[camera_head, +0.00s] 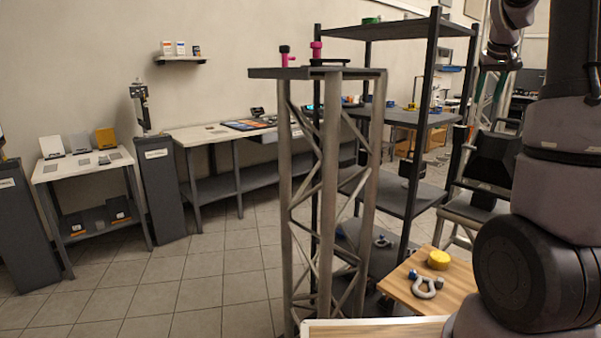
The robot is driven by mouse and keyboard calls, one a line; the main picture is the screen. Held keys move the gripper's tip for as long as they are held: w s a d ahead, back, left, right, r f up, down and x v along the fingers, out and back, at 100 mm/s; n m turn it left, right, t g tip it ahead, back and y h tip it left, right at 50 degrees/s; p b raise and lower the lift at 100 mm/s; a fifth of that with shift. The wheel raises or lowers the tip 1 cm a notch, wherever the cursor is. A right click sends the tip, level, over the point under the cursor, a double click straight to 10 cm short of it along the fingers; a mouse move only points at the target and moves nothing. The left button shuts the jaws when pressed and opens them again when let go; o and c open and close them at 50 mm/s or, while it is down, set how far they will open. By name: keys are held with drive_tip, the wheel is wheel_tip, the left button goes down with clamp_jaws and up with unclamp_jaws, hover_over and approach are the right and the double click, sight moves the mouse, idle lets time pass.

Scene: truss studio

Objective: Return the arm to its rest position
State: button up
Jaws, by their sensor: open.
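My arm rises along the right edge of the head view, with large dark joints in front.
A truss tower (330,180) with two pink-topped parts stands mid-view. Behind it is a dark shelf rack (432,80). A wooden board (455,290) holds a yellow disc (438,259) and a shackle (425,286). Tables line the left wall; floor there is clear.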

drive_tip(key=s+a+r+m+t+y, duration=0.1)
drive_tip(key=s+a+r+y, duration=0.2)
drive_tip(key=s+a, duration=1.2)
drive_tip(key=s+a+f, duration=0.2)
drive_tip(key=s+a, duration=0.4)
drive_tip(key=s+a+f+y, duration=0.1)
drive_tip(key=s+a+f, duration=0.1)
drive_tip(key=s+a, duration=0.5)
drive_tip(key=shift+s+f+t, duration=0.15)
drive_tip(key=shift+f+t, duration=0.1)
drive_tip(key=shift+t, duration=0.05)
